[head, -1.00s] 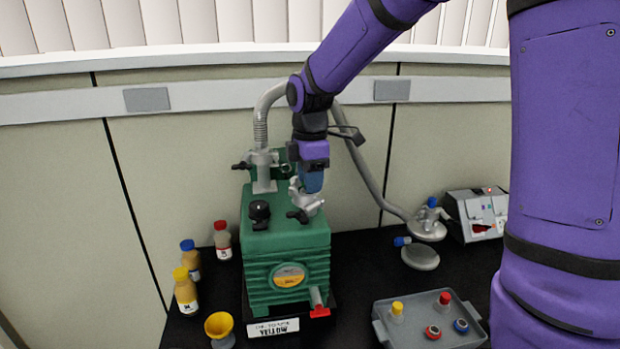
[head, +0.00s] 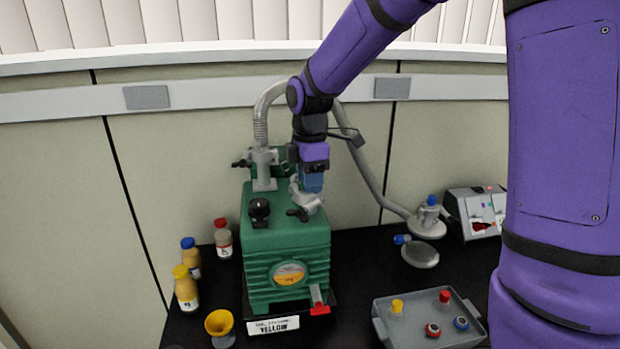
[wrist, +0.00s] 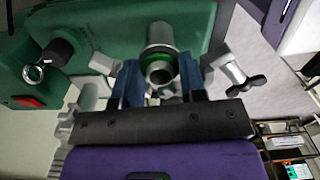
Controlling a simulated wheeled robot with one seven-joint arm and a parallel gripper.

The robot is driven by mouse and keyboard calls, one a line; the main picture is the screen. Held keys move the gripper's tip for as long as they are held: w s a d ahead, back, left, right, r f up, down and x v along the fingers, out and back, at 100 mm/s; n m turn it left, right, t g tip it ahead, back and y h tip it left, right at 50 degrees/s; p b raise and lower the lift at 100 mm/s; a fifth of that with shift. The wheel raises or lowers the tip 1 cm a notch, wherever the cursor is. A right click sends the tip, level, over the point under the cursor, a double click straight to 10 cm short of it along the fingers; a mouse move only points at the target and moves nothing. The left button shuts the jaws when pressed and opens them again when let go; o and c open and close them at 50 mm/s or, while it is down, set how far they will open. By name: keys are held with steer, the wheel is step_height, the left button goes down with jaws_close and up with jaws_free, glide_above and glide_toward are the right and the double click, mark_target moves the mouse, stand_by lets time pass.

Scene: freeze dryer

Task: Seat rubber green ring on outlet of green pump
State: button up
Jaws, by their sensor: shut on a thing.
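The green pump (head: 287,250) stands on the dark bench in the head view. Its outlet, a grey pipe (wrist: 158,35), shows in the wrist view, with the rubber green ring (wrist: 158,55) at its end. My gripper (wrist: 160,78) has its blue fingers on either side of the ring and is shut on it. The fingers partly hide the ring, so I cannot tell whether it is fully seated. In the head view my gripper (head: 312,184) is above the pump's top, beside an open grey clamp (head: 304,199), and the ring is hidden.
A hose fitting (head: 263,168) rises at the pump's back left. A black knob (head: 259,211) is on its top. Bottles (head: 186,288) and a yellow funnel (head: 219,323) stand left. A grey tray (head: 388,333) with coloured caps and rings lies right. A grey device (head: 478,212) stands behind it.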

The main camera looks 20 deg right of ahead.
steer(key=o, duration=1)
steer(key=shift+r, duration=3)
steer(key=shift+s+d+r, duration=0.1)
steer(key=shift+s, duration=0.05)
steer(key=s+d+r+m+t, duration=0.1)
steer(key=s+d+m, duration=0.1)
steer(key=s+m, duration=0.3)
steer(key=s+d+r+m+t, duration=0.2)
steer(key=s+m, duration=0.4)
steer(key=s, duration=0.6)
steer(key=s+d+r+m+t, duration=0.1)
steer(key=s+d+m+t, duration=0.1)
steer(key=s+m, duration=0.4)
steer(key=shift+s+d+r, duration=0.15)
steer(key=shift+s+d, duration=0.05)
steer(key=shift+s, duration=0.5)
steer(key=shift+s+d+r, duration=0.1)
steer(key=shift+s+d, duration=0.05)
steer(key=shift+s, duration=0.5)
